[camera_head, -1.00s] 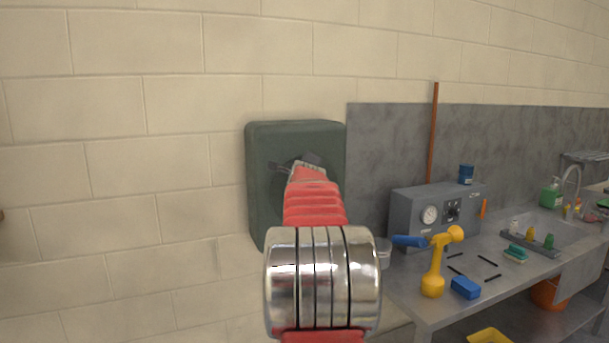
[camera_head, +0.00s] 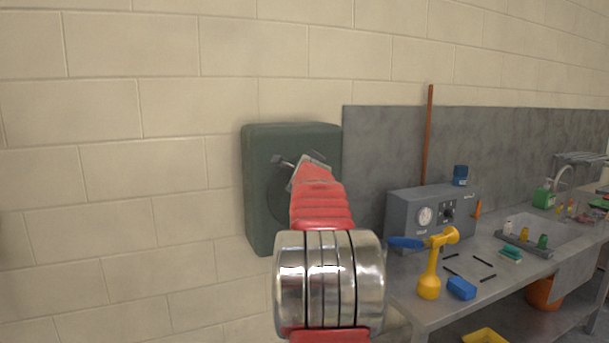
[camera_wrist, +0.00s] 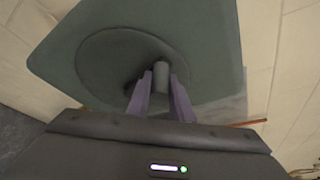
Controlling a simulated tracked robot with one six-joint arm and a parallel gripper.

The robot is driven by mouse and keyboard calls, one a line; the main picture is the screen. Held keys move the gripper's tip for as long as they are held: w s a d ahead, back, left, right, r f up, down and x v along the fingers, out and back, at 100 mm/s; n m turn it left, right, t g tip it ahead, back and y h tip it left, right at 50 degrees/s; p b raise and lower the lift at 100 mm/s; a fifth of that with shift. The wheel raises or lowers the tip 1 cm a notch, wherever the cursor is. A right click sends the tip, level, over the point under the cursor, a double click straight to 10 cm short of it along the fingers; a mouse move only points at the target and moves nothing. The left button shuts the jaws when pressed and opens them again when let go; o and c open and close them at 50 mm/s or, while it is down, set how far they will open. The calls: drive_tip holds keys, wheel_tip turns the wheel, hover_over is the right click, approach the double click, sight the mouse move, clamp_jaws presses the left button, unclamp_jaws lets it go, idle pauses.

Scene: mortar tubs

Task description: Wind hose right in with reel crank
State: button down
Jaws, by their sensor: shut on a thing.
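The hose reel is a dark green box (camera_head: 262,215) on the block wall, left of the grey wall panel. In the wrist view its face (camera_wrist: 210,55) carries a round disc (camera_wrist: 105,55) with a short grey crank handle (camera_wrist: 161,72) standing out from it. My gripper (camera_wrist: 161,90) has its two purple fingers on either side of this handle and is shut on it. In the head view my red arm hides most of the reel's front, and the crank (camera_head: 284,160) shows only in part. No hose can be made out.
A brown pole (camera_head: 428,150) leans on the panel. The wall to the left is clear.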

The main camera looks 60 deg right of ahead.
drive_tip(key=shift+s+d+f, duration=0.1)
drive_tip(key=shift+f, duration=0.05)
drive_tip(key=c, duration=1.6)
unclamp_jaws()
drive_tip(key=shift+o, duration=0.2)
drive_tip(key=v, duration=1.4)
drive_tip(key=shift+d, duration=0.1)
